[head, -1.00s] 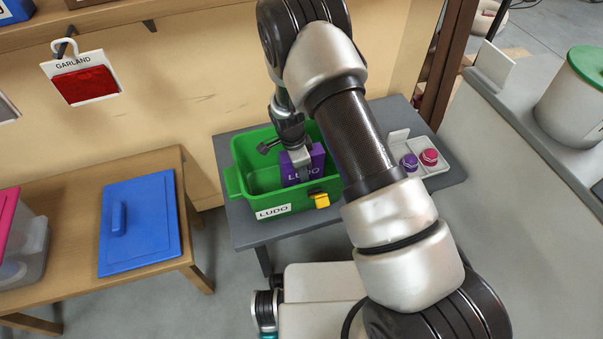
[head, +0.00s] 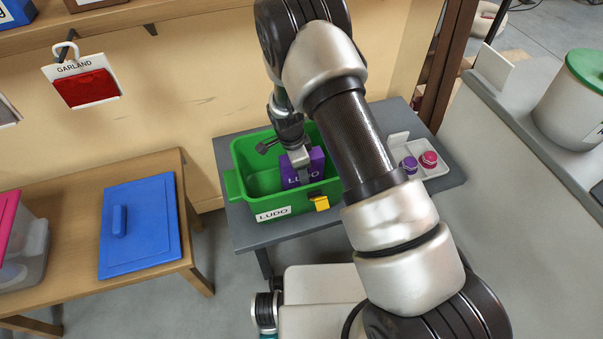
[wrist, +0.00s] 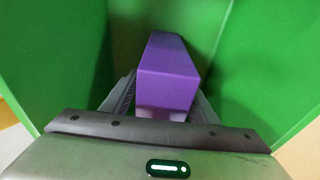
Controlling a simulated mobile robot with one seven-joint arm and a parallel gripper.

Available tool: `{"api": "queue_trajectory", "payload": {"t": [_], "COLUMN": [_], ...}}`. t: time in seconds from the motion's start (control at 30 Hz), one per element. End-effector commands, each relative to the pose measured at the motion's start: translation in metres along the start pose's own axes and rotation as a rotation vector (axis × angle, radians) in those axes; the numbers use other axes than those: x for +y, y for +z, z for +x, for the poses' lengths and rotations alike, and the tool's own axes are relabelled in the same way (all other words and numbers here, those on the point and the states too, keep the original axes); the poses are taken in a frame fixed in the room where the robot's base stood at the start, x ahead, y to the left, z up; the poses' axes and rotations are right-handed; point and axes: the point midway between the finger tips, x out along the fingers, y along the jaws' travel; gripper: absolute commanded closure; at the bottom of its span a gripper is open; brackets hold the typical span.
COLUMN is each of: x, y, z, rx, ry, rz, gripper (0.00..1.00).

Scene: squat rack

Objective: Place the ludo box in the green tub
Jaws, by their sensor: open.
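The purple ludo box (head: 314,163), with LUDO lettering on its side, stands inside the green tub (head: 240,160). The tub carries a white LUDO label and a yellow clip on its front, and sits on a grey table. My gripper (head: 303,172) reaches down into the tub at the ludo box. In the wrist view the purple box (wrist: 168,75) lies between my two fingers (wrist: 163,100), with the green tub walls (wrist: 50,60) around it. The jaws are open, with the fingers on either side of the box. The box's underside is hidden.
A grey tray (head: 433,169) with purple and pink lidded jars stands right of the tub on the grey table (head: 290,228). A blue lid (head: 140,240) lies on the wooden table at left. A GARLAND tag (head: 85,82) hangs on the wall behind.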

Motion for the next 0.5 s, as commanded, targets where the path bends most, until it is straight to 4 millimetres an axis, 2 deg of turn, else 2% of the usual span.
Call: {"api": "queue_trajectory", "payload": {"t": [0.03, 0.2, 0.4, 0.5], "x": [-0.001, -0.001, 0.0, 0.0], "y": [0.0, 0.0, 0.0, 0.0], "z": [-0.015, -0.053, -0.089, -0.099], "rx": [-0.001, 0.0, 0.0, 0.0], "ry": [-0.003, -0.003, -0.001, 0.0], "rz": [0.0, -0.001, 0.0, -0.001], "gripper": [0.46, 0.46, 0.46, 0.46]}}
